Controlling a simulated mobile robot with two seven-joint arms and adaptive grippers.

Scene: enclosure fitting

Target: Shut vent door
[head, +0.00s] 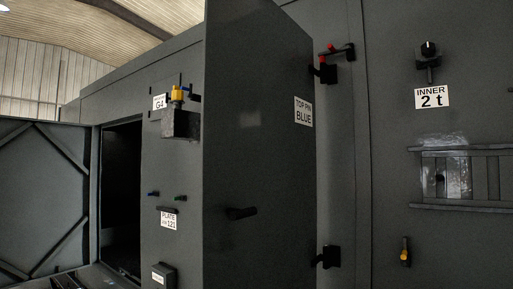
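Two door leaves are in the head view, and neither is labelled as the vent door. A tall dark grey door (260,150) stands swung out from the enclosure wall in the middle. Its left edge is nearer me, with black hinges (325,70) on its right side. At the far left, a braced door leaf (40,195) stands open beside a dark doorway (121,195).
The right wall has a black knob (428,49), an "INNER 2 t" label (432,97), a slatted opening (465,177) and a yellow-and-black latch (405,252). A yellow fitting (178,94) sits on a box bracket (180,124) left of the middle door. A red-tipped pin (331,46) is above the upper hinge.

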